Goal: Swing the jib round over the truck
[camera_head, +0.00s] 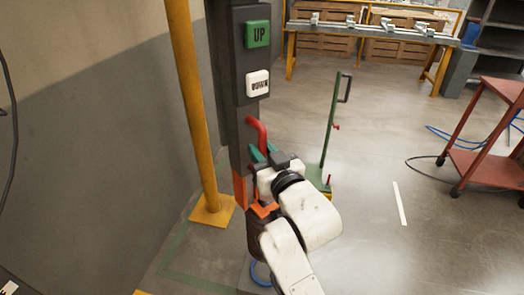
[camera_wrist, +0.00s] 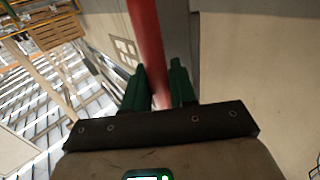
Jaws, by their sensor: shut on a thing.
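A red bar handle (camera_head: 258,128) stands out from the dark upright column (camera_head: 243,130) in the head view. My gripper (camera_head: 263,154), with green fingers, is closed around the lower part of this handle. In the wrist view the red bar (camera_wrist: 148,40) runs down between the two green fingers of my gripper (camera_wrist: 159,66). A low cart with a tall green handle post (camera_head: 329,130) stands on the floor beyond my gripper; it may be the truck. I cannot make out a jib arm overhead; its upper part is out of view.
The column bears a green UP button (camera_head: 257,34) and a white DOWN button (camera_head: 257,84). A yellow post (camera_head: 193,100) stands left, by the wall. A red trolley (camera_head: 485,165) is at right, a yellow-framed bench (camera_head: 370,35) at the back. Floor between is mostly clear.

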